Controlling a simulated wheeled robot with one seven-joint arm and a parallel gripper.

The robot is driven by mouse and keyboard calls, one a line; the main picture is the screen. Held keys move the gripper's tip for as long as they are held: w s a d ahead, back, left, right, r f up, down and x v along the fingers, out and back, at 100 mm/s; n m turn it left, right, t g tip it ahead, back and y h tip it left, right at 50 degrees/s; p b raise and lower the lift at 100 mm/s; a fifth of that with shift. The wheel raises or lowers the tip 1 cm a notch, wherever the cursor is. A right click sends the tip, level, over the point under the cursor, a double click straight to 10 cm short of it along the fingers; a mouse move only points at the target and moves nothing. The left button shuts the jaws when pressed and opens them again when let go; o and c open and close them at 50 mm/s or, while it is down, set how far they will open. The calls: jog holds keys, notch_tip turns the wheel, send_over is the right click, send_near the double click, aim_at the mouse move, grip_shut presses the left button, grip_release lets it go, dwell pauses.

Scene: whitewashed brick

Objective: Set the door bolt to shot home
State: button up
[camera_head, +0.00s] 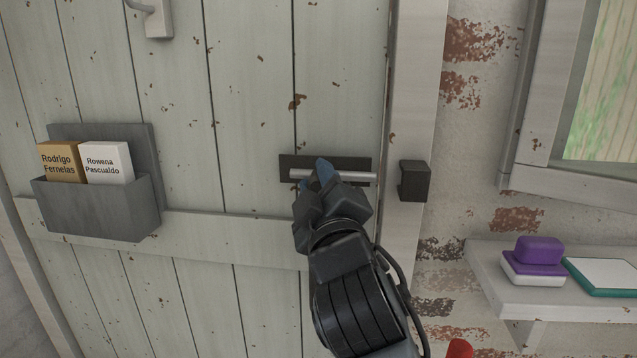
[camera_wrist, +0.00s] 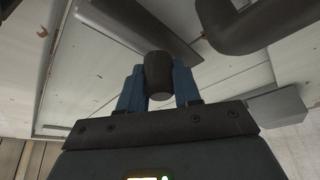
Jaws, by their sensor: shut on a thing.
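The door bolt is a pale metal rod (camera_head: 356,176) lying level on a dark backplate (camera_head: 290,163) on the planked door. Its right end is near the door's right edge, with a gap to the dark keeper (camera_head: 414,181) on the frame. My gripper (camera_head: 323,178) is at the bolt and hides its middle in the head view. In the wrist view, the blue fingers (camera_wrist: 158,88) are shut on a dark round knob (camera_wrist: 158,72), one finger on each side.
A grey letter holder (camera_head: 95,207) with two named cards hangs at the left of the door. A shelf (camera_head: 500,285) at right carries a purple-topped box (camera_head: 540,250) and a teal-edged book (camera_head: 600,275). A window frame (camera_head: 525,150) stands above it.

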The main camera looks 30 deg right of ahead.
aim_at(351, 172)
grip_shut()
jog(key=s+d+p, duration=0.2)
jog(key=d, duration=0.1)
jog(key=s+d+p, duration=0.1)
jog(key=shift+d+f, duration=0.1)
jog(key=shift+d, duration=0.3)
jog(key=o, duration=0.7)
grip_release()
